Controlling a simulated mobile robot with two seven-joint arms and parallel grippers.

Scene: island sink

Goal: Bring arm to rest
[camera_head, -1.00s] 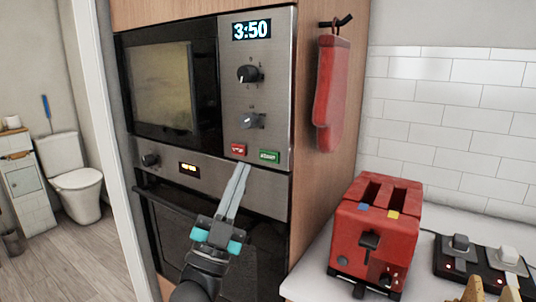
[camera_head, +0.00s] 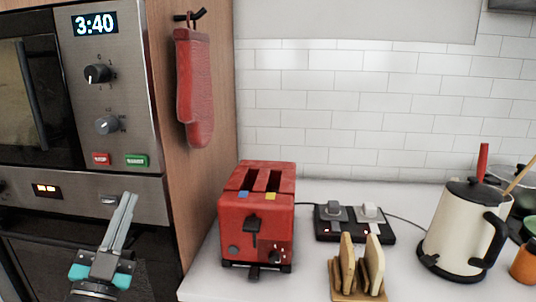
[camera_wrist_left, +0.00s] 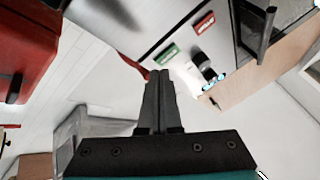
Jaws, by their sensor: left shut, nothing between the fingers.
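My left gripper (camera_head: 125,215) is shut and empty, pointing upward in front of the oven front below the microwave (camera_head: 120,105). In the left wrist view its closed fingers (camera_wrist_left: 161,95) show at the middle, with nothing between them. The microwave display (camera_head: 96,25) reads 3:40. Its red button (camera_head: 101,159) and green button (camera_head: 136,160) are above the gripper, apart from the fingertips in the head view. They also show in the left wrist view as a red button (camera_wrist_left: 204,23) and a green button (camera_wrist_left: 166,54). My right gripper is not in view.
A red toaster (camera_head: 232,222) stands on the white counter (camera_head: 210,285) right of the gripper. Beside it are a rack with bread (camera_head: 348,262), a black switch unit (camera_head: 330,232) and a cream kettle (camera_head: 450,225). A red oven mitt (camera_head: 195,90) hangs on the cabinet side.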

